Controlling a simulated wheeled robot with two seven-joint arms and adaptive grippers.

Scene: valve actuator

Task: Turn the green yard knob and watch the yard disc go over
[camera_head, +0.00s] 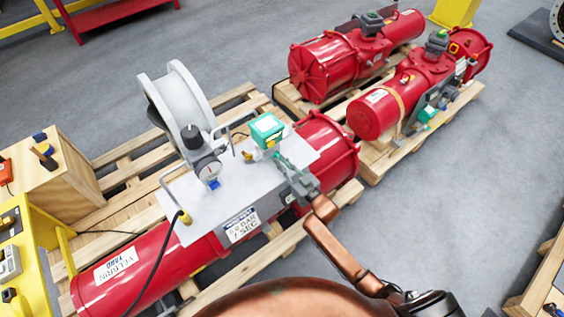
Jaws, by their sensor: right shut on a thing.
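A red actuator cylinder (165,262) labelled as yard lies on a wooden pallet. My right gripper (284,164), on a copper arm from the bottom right, is at the panel's right end. It is shut on a small green part there, apparently the green yard knob, mostly hidden by the fingers. The yard disc cannot be told apart clearly. My left gripper is not in view.
Two more red actuators (325,65) (380,112) lie on pallets at the back right. A wooden box (52,178) and yellow equipment (35,250) stand at left.

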